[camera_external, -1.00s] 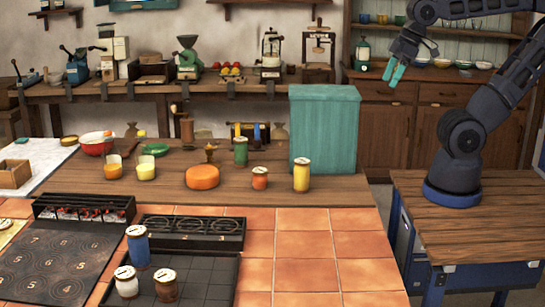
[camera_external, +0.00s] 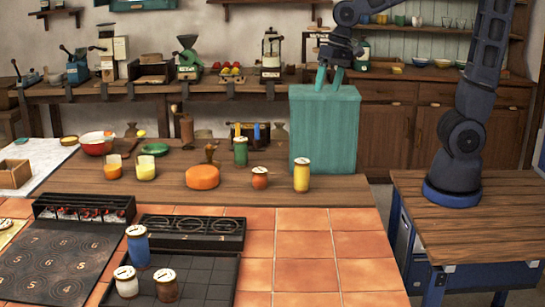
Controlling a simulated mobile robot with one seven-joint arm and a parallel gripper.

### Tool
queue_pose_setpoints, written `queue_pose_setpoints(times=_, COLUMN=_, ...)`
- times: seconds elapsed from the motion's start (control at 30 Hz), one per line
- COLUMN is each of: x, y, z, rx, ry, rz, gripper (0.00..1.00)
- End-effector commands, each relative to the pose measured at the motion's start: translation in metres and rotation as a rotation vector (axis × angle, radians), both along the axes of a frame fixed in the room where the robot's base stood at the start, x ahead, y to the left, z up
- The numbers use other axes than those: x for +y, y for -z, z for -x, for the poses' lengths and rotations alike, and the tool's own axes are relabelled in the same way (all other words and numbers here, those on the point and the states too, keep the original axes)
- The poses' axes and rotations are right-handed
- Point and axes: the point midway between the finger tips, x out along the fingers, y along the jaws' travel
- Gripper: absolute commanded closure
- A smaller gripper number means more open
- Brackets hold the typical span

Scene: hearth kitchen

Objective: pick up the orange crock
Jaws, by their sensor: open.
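The orange crock (camera_external: 260,180) is a small jar with a pale lid. It stands upright on the wooden counter, between a flat orange round (camera_external: 202,177) and a taller yellow jar (camera_external: 301,176). My gripper (camera_external: 328,82) has teal fingers that point down, spread apart, with nothing between them. It appears at the top edge of the teal box (camera_external: 328,140), above and to the right of the crock. How far it is from the box in depth I cannot tell.
A green jar (camera_external: 240,151) stands behind the crock. The teal box rises tall behind the yellow jar. Blue, white and brown jars (camera_external: 138,245) stand at the front left. The tiled area (camera_external: 310,250) in front of the crock is clear.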

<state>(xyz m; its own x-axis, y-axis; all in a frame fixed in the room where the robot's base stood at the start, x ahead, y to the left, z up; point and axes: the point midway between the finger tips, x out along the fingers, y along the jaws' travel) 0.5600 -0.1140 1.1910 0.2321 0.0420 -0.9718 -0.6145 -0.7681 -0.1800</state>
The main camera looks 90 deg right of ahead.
Motion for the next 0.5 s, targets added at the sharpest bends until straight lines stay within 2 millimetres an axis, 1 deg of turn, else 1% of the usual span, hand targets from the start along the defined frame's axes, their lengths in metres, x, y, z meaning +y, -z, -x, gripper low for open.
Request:
queue_pose_setpoints(times=0.03, x=-0.004, y=0.008, z=-0.013, rx=0.016, ry=0.04, rz=-0.01, gripper=0.26)
queue_pose_setpoints(times=0.1, x=-0.008, y=0.017, z=-0.029, rx=0.032, ry=0.101, rz=-0.024, gripper=0.26)
queue_pose_setpoints(times=0.27, x=-0.02, y=0.042, z=-0.065, rx=0.072, ry=0.242, rz=-0.051, gripper=0.26)
queue_pose_setpoints(times=0.5, x=-0.04, y=0.088, z=-0.115, rx=0.127, ry=0.455, rz=-0.077, gripper=0.26)
